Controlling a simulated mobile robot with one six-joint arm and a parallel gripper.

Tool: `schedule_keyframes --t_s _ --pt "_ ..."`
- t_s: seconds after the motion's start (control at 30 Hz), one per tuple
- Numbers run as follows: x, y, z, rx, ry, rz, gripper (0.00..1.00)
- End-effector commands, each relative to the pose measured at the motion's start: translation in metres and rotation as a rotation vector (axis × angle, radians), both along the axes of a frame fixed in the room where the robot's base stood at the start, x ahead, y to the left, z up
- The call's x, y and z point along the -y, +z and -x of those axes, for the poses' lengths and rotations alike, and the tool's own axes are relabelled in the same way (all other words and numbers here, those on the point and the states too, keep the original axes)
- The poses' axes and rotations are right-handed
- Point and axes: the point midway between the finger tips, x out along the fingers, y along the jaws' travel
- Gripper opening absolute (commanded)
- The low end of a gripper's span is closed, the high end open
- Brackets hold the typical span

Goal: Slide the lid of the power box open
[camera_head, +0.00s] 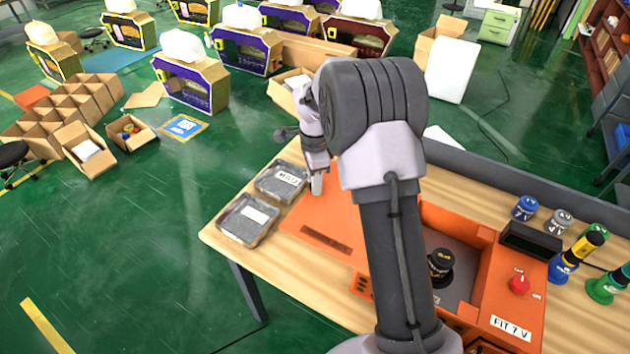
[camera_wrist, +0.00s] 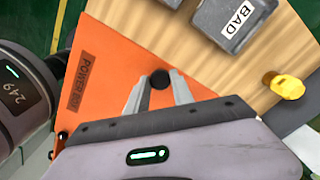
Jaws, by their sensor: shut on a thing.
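The power box (camera_head: 480,240) is an orange case on the table, with its right part open to view and a black, gold-marked round item (camera_head: 440,262) inside. Its flat orange lid (camera_head: 325,225) reaches out to the left of my arm, near the trays. In the wrist view the lid (camera_wrist: 115,65) carries a dark label strip and a black knob (camera_wrist: 159,79). My gripper (camera_wrist: 157,90) is shut on this knob, one finger on each side. In the head view my gripper (camera_head: 317,183) is over the lid's far part. My arm hides the middle of the box.
Two dark trays stand left of the lid: a far one (camera_head: 281,180) and a near one (camera_head: 248,220). A tray marked BAD (camera_wrist: 232,18) and a yellow thing (camera_wrist: 285,85) show in the wrist view.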

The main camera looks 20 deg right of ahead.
Motion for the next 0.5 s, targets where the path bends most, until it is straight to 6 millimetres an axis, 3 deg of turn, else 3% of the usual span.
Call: schedule_keyframes --t_s 0.03,0.13,0.4,0.5 --pt "0.0003 0.0008 -0.0005 0.002 0.000 0.000 0.32" --pt "0.0002 0.0006 -0.0003 0.001 0.000 0.000 0.50" --pt "0.0002 0.0005 -0.0001 0.001 0.000 0.000 0.50" --pt "0.0003 0.0093 -0.0006 0.003 0.000 0.000 0.50"
